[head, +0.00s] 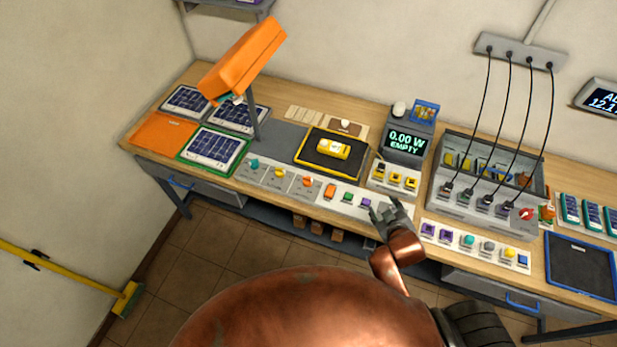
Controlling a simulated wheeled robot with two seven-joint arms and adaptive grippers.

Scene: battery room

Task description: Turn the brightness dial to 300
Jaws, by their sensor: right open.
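A grey control panel along the bench's front edge carries a teal dial (254,164), a yellow dial (279,172) and an orange dial (307,181). Their labels are too small to read, so I cannot tell which is the brightness dial. An orange lamp hood (243,58) hangs over solar panels (214,147) at the left. My right gripper (390,207) is open and empty at the bench's front edge, right of the dials and apart from them. My left gripper is not in view.
An orange button (330,191), a green button (347,196) and a purple button (366,202) lie between the dials and my gripper. A meter (406,142) reads "0.00 W EMPTY". A yellow block (333,148) sits on a black tray (308,154). A cabled charger box (455,202) stands at the right.

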